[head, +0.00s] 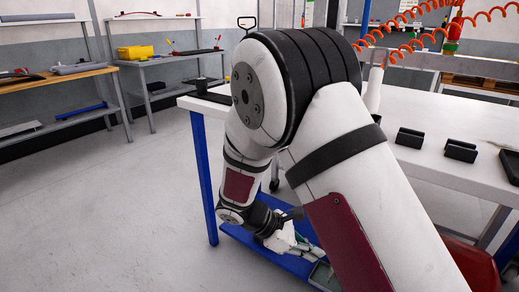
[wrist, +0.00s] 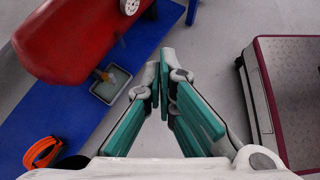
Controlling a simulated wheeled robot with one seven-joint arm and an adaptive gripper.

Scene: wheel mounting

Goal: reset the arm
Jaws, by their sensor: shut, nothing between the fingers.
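My gripper (head: 306,248) hangs low at the end of my bent arm, beside the blue lower shelf (head: 262,243) of the white table. In the wrist view, its teal-padded fingers (wrist: 167,72) come together at the tips and hold nothing. The upper arm covers much of the middle of the head view. No wheel can be made out for certain in either view.
The white table (head: 440,172) bears black holders (head: 410,138). Open floor (head: 110,210) lies left.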

